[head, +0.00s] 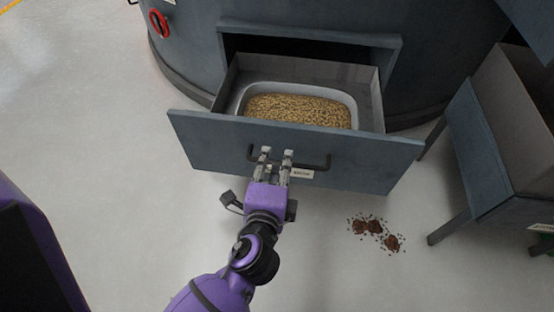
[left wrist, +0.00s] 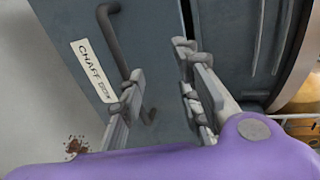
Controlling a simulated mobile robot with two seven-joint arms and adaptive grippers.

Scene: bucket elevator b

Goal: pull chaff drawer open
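The chaff drawer (head: 215,148) is pulled well out of the dark grey machine body. Its label reading CHAFF (left wrist: 92,70) shows in the left wrist view. A dark bar handle (head: 318,165) is on its front. Inside sits a grey tray (head: 352,104) of tan grain-like material. My left gripper (head: 276,153) is at the handle, its fingertips over the bar in the head view. In the left wrist view its fingers (left wrist: 158,82) are spread apart, one overlapping the handle, the other near the drawer's top edge. Contact with the handle is unclear. My right gripper is out of view.
A small brown spill (head: 375,233) lies on the floor right of my left arm. A grey metal stand (head: 480,160) with legs is at the right. A red ring-shaped control (head: 158,23) is on the machine at upper left. The floor left of the drawer is clear.

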